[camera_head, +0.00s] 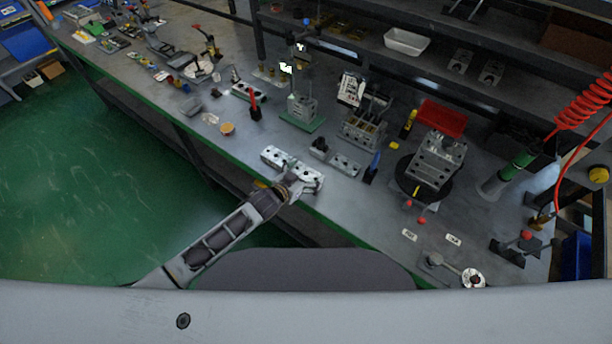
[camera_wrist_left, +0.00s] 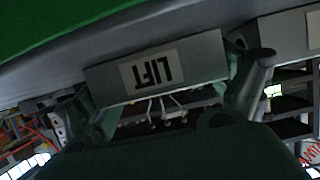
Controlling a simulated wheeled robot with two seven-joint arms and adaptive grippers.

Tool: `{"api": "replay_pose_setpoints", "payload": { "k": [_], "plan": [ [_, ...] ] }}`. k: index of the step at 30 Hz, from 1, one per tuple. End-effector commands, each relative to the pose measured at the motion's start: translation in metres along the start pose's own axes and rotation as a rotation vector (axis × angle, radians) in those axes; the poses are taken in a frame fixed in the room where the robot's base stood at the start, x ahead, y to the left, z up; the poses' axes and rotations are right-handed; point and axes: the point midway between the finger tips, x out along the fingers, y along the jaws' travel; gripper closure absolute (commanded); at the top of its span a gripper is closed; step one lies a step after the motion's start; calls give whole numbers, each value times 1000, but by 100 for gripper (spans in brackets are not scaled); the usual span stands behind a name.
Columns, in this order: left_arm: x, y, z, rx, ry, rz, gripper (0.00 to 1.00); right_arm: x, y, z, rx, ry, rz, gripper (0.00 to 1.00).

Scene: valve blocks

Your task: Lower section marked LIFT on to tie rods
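My left gripper (camera_head: 292,186) is at the bench's front edge, at a pale metal valve section with dark holes (camera_head: 308,178). In the left wrist view, a grey block with a white label reading LIFT, upside down, (camera_wrist_left: 157,68) lies between the two fingers (camera_wrist_left: 165,100). The fingers flank its ends and look closed on it; the contact is partly dark. A stack of pale valve blocks (camera_head: 437,158) stands on a round black plate at the right. I cannot make out the tie rods clearly. My right gripper is not in view.
Another pale block (camera_head: 345,165) lies right of the gripper, with a blue upright item (camera_head: 372,168) beside it. A red bin (camera_head: 442,117), a green-based fixture (camera_head: 302,112) and a yellow-black tool (camera_head: 408,124) stand behind.

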Motion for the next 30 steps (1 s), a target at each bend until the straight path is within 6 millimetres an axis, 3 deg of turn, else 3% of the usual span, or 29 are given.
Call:
{"api": "replay_pose_setpoints", "payload": {
  "k": [1,6,19,30],
  "plan": [
    [0,0,0,0,0,0,23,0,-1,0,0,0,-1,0],
    [0,0,0,0,0,0,45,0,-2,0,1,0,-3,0],
    [-2,0,-7,1,4,0,45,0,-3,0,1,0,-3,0],
    [-16,-1,-42,1,6,0,45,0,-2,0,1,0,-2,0]
  ]
}}
